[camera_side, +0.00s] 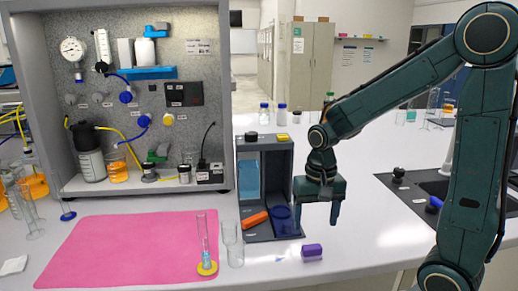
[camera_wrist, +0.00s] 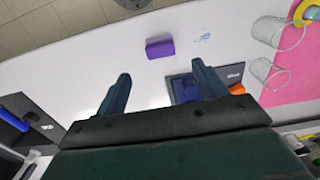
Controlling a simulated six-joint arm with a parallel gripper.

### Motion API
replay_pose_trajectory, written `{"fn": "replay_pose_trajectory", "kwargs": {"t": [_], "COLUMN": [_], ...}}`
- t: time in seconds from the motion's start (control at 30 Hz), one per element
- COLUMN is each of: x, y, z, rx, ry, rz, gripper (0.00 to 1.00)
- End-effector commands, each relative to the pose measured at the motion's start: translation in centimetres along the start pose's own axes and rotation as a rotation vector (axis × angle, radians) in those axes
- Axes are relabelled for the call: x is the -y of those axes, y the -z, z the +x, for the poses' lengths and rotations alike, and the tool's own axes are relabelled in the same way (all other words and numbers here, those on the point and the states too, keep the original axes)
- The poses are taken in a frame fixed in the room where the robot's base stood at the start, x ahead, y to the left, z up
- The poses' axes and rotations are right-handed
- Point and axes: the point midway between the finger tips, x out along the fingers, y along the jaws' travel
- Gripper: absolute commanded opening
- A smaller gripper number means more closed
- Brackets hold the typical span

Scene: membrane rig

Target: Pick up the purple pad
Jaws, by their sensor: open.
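The purple pad (camera_side: 312,251) is a small block lying on the white bench near its front edge, in front of the grey open-fronted box. It also shows in the wrist view (camera_wrist: 160,48), above the space between my fingertips. My gripper (camera_side: 320,217) hangs with its fingers pointing down, above and behind the pad. In the wrist view my gripper (camera_wrist: 159,72) is open, with its two fingers wide apart and nothing between them. The fingers do not touch the pad.
A grey box (camera_side: 285,190) holding an orange item (camera_side: 255,218) stands left of my gripper. Glass beakers (camera_side: 233,250), a cylinder on a yellow base (camera_side: 207,268) and a pink mat (camera_side: 120,252) lie further left.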

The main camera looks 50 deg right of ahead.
Motion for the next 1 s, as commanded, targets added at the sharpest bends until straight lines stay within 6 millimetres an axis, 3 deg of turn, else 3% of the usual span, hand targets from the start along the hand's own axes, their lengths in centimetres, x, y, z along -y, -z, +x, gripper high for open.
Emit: {"fn": "replay_pose_trajectory", "kwargs": {"t": [0.3, 0.73, 1.0], "x": [0.0, 0.0, 0.1], "y": [-0.1, -0.1, -0.2], "z": [3.6, 4.5, 6.9], "rx": [0.001, 0.0, 0.003], "ry": [-0.001, 0.0, -0.002], "rz": [0.0, -0.001, -0.001], "gripper": [0.71, 0.71, 0.71]}}
